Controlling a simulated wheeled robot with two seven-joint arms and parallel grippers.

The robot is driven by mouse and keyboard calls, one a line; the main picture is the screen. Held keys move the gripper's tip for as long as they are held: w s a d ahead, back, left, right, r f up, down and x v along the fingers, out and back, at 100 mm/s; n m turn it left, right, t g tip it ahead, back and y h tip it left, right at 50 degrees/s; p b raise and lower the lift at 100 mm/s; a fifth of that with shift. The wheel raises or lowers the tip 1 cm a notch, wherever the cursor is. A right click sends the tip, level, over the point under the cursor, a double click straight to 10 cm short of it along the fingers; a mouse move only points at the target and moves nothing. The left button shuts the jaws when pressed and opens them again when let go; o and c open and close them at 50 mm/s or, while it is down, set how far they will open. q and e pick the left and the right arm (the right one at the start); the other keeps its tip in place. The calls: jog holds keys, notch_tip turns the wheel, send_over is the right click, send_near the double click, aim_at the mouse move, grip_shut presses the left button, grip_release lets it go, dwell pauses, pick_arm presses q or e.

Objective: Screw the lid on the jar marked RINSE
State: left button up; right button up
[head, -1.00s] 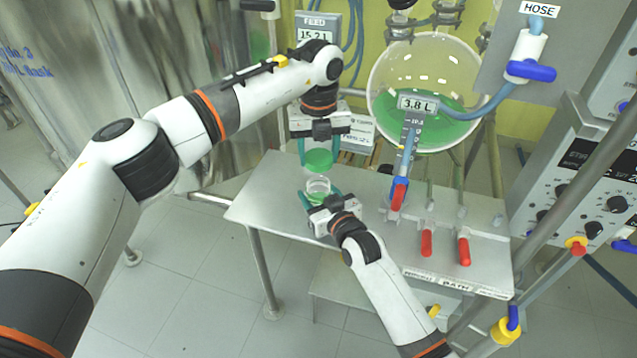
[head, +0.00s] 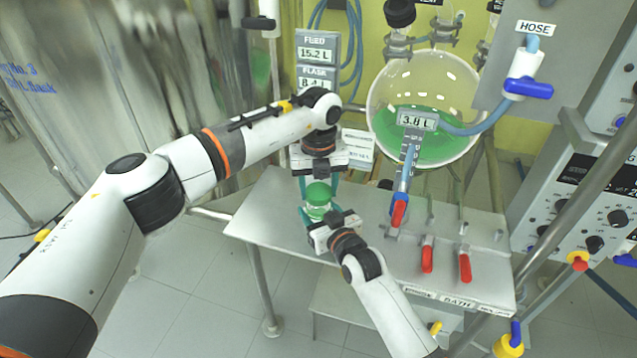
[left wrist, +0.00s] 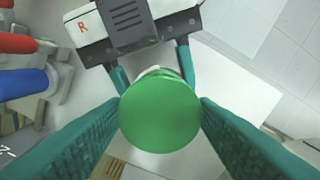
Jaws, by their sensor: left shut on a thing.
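The green lid (head: 318,193) is between the teal fingers of my left gripper (head: 319,187), which comes down from above and is shut on it. The lid sits at the mouth of a clear glass jar (head: 317,213); I cannot tell whether it is threaded. In the left wrist view the round lid (left wrist: 160,112) looks level and hides most of the jar. My right gripper (head: 317,216) reaches from the front, its fingers on both sides of the jar, shut on it. No RINSE marking is readable.
The jar is over the left part of a steel table (head: 270,215). To the right are red-handled valves (head: 427,258) and a hanging red-tipped outlet (head: 399,210). A round flask (head: 425,95) with green liquid hangs behind. The table's left end is clear.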

pick_arm(q)
jog(key=shift+f, duration=0.5)
jog(key=shift+f, duration=0.55)
